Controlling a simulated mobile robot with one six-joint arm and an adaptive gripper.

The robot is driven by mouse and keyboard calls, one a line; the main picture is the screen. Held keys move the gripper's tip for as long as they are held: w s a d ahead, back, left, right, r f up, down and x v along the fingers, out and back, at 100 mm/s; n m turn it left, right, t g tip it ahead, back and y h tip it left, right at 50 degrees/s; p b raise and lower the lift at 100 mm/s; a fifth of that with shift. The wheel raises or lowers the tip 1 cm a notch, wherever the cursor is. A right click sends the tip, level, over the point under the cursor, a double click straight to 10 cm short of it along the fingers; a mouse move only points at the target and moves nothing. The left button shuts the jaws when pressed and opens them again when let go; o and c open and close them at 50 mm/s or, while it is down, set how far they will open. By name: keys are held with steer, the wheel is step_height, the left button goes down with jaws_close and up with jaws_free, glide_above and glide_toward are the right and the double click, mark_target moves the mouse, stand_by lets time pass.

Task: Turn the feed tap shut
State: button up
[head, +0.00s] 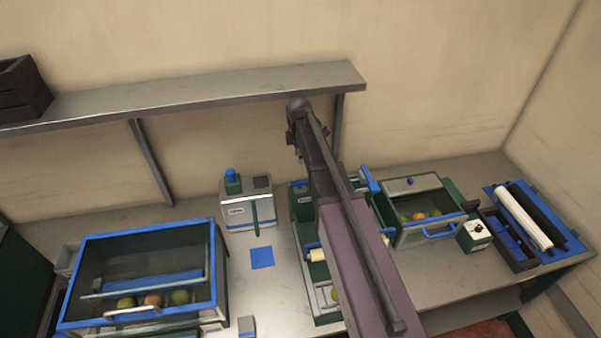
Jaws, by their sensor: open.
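I cannot surely pick out the feed tap. A blue lever-like part (369,181) shows just right of my arm, at the back of the green and grey machine (302,204) on the bench. It slants, and I cannot tell whether it is the tap or how it is set. My arm rises from the bottom across the middle of the head view and covers much of this machine.
A blue-framed clear case (148,236) with fruit stands left. A white box with a blue knob (248,208) stands behind a blue square (262,257). A shelf (190,92) overhangs the bench.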

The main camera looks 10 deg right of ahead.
mark_target(300, 181)
steer(key=shift+d+r, duration=0.1)
steer(key=shift+r, duration=0.05)
steer(key=shift+w+f, duration=0.1)
steer(key=shift+f, duration=0.15)
step_height(300, 181, down, 13)
steer(key=b, duration=1.3)
steer(key=shift+f+b, duration=0.2)
steer(key=shift+b, duration=0.2)
stand_by(0.3)
jaws_close()
steer(key=shift+d, duration=0.15)
